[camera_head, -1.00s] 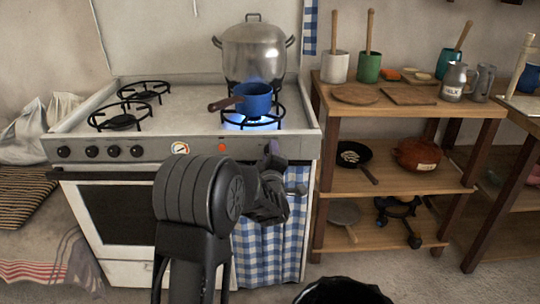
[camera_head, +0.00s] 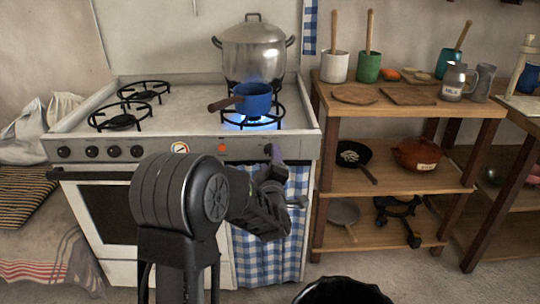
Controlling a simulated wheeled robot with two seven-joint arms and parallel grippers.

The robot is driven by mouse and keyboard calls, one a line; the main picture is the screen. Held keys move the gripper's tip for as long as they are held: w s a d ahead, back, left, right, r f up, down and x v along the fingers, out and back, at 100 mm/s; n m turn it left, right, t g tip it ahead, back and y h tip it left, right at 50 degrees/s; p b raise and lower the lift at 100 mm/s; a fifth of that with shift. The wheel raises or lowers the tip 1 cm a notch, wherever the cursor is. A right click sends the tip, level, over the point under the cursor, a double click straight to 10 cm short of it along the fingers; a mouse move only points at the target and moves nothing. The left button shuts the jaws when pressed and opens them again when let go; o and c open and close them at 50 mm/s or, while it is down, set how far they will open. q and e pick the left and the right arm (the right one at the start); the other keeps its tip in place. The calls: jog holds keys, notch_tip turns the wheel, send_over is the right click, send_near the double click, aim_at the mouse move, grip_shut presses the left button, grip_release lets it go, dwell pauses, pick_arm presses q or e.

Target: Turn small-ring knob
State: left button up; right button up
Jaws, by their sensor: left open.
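The stove's front panel (camera_head: 200,153) carries several black knobs (camera_head: 114,151) at its left. One more small dark knob (camera_head: 268,149) sits alone near its right end. I cannot tell from marks which is the small-ring knob. My left gripper (camera_head: 287,181) is open and empty, in front of the stove, just below the right-end knob and apart from it as far as I can see. Its fingertips are dark and partly hard to make out. A small blue pot (camera_head: 255,100) stands on the front right burner, with a blue flame (camera_head: 250,123) under it.
A large steel pot (camera_head: 254,52) stands on the back right burner. The left burners (camera_head: 122,122) are bare. A wooden shelf (camera_head: 440,108) with mugs and jars stands close at the right. A blue checked cloth (camera_head: 265,262) hangs under the panel.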

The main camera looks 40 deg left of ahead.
pick_arm(q)
jog(key=shift+v, duration=1.75)
